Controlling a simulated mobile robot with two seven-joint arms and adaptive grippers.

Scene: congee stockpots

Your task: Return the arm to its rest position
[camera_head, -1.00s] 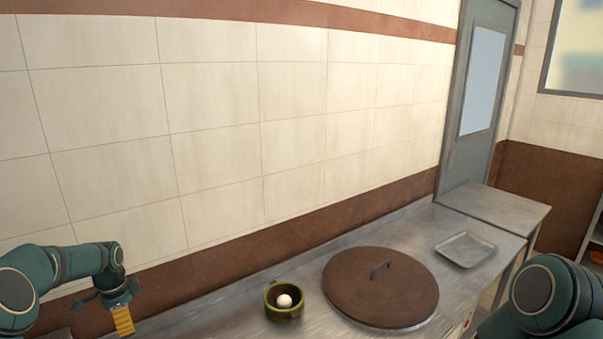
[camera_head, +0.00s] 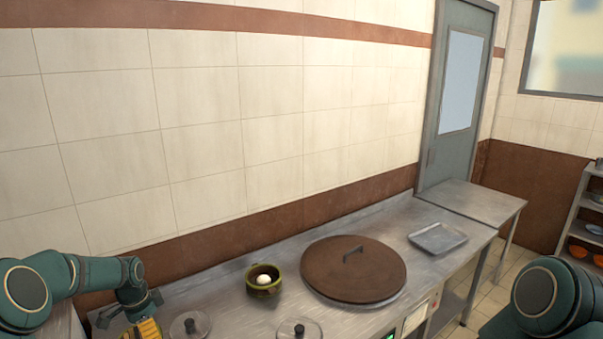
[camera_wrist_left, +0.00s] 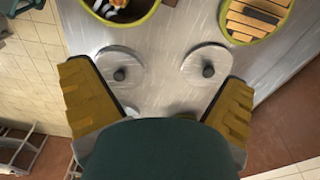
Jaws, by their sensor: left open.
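My left gripper (camera_head: 143,327) is at the lower left of the head view, cut by the bottom edge. In the left wrist view its two yellow ribbed fingers (camera_wrist_left: 162,105) are spread wide with nothing between them, above the metal counter (camera_wrist_left: 165,25). Two round lids with dark knobs, a left one (camera_wrist_left: 108,62) and a right one (camera_wrist_left: 203,58), lie on the counter beyond the fingertips, apart from them. Part of my right arm shows at the lower right of the head view, but its gripper is out of view.
A green pot (camera_head: 252,289) holding a white ball and a large brown lid with a handle (camera_head: 325,274) stand on the counter. A metal tray (camera_head: 438,238) lies farther right. Two yellow-green-rimmed containers (camera_wrist_left: 158,8) (camera_wrist_left: 226,34) are cut by the wrist view's top edge.

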